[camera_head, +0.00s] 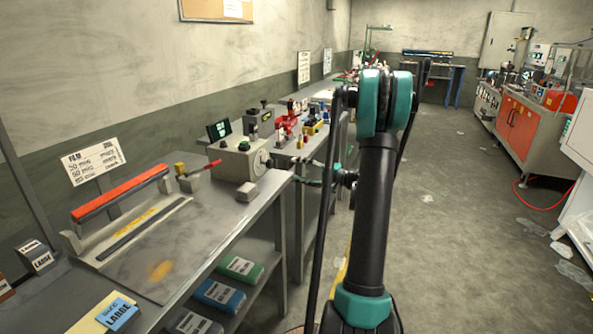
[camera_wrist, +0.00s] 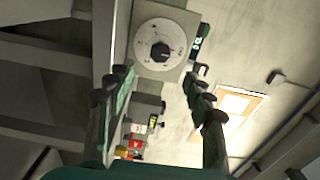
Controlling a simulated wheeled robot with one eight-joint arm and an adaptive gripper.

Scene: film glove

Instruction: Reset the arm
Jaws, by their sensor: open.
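My gripper (camera_wrist: 157,78) shows in the wrist view with its two dark green fingers spread apart and nothing between them. In the head view my gripper (camera_head: 299,170) is small and partly behind my arm, pointing left toward the bench. Beyond the fingers is a grey box with a round white dial (camera_wrist: 161,51) and black knob. The same dial box (camera_head: 240,158) stands on the bench in the head view. A visible gap lies between the fingers and the dial. My arm rises upright in the middle of the head view and bends at the top.
A workbench (camera_head: 215,232) with a red-handled sealer (camera_head: 120,194) runs along the left wall. Boxes (camera_head: 240,268) lie on its lower shelf. Red, yellow and blue devices (camera_head: 300,124) stand farther back. Orange-fronted machinery (camera_head: 522,125) stands right. The floor (camera_head: 460,230) between is mostly open, with scattered film scraps.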

